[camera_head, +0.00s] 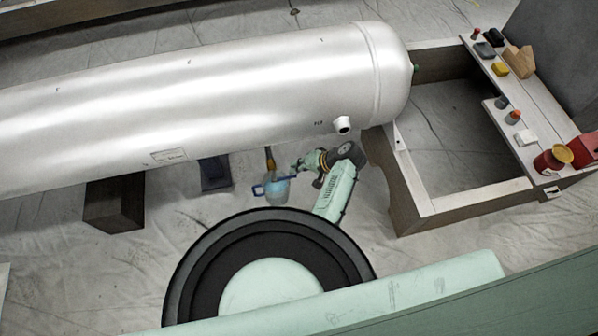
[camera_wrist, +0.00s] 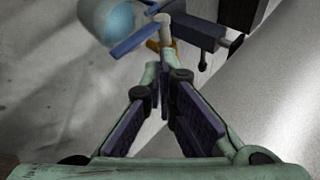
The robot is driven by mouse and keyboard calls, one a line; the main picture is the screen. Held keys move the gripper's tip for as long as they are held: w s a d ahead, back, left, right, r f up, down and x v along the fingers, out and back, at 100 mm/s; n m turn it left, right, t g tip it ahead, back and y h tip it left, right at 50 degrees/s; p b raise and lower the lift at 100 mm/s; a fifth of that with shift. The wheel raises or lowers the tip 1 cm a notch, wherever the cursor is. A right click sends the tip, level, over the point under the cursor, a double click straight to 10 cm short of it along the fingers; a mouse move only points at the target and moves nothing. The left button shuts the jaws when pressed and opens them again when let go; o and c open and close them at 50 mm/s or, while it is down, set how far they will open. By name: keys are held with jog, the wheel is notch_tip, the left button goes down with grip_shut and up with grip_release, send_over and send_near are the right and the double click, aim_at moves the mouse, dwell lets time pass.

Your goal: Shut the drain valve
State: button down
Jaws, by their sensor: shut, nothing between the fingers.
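The drain valve hangs under the big white tank (camera_head: 200,100). Its brass-coloured body (camera_head: 270,160) comes down from the tank's underside and shows partly hidden in the wrist view (camera_wrist: 164,46). The valve's blue lever (camera_head: 268,186) sticks out sideways and also shows in the wrist view (camera_wrist: 138,40). A bluish see-through container (camera_head: 277,196) is below the valve; the wrist view shows it at the top left (camera_wrist: 115,20). My gripper (camera_head: 298,166) is right of the valve, its fingertips (camera_wrist: 163,70) together and empty, just short of the valve and lever. Contact cannot be told.
A dark block (camera_head: 115,203) and a dark blue block (camera_head: 214,174) stand under the tank. A wooden frame (camera_head: 420,205) is at the right, with several small items on its shelf. The tank's underside is close above my gripper. Sheeted floor (camera_head: 190,235) lies open at the left.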

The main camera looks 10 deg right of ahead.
jog(key=s+d+r+b, duration=0.1)
jog(key=s+d+r, duration=0.2)
jog(key=d, duration=0.4)
jog(key=shift+s+d+r, duration=0.2)
jog(key=shift+d+r, duration=0.1)
jog(key=shift+r, duration=0.05)
